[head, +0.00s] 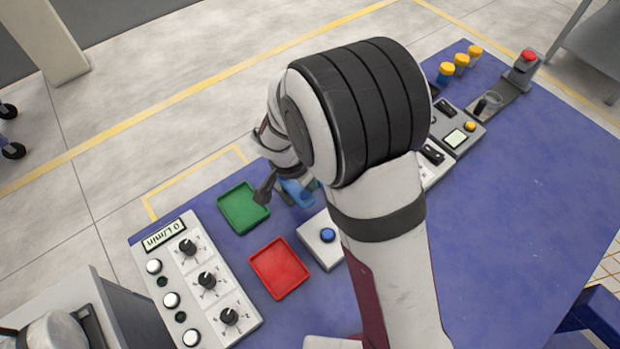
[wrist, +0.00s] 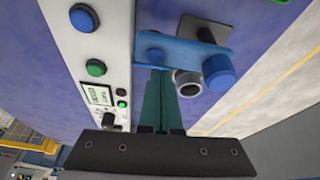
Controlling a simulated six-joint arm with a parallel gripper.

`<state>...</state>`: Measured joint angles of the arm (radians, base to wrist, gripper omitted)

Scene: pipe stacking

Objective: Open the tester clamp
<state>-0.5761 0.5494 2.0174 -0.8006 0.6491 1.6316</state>
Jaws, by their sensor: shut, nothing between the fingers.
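The tester clamp (wrist: 198,52) appears to be the blue part in the upper middle of the wrist view. It has a blue bar, a round blue knob (wrist: 219,74) and a dark-bored metal ring (wrist: 188,83) beside it. In the head view a small blue part (head: 298,192) shows beside my gripper, partly hidden by my arm. My gripper's green fingers (wrist: 156,72) are together and empty, with their tips at the left end of the blue bar. I cannot tell whether they touch it. My gripper (head: 265,190) also shows in the head view.
A green tray (head: 243,208), a red tray (head: 279,268) and a white box with a blue button (head: 327,236) lie close by. A knob panel (head: 207,280) stands at the left. The right side of the blue table (head: 520,220) is clear.

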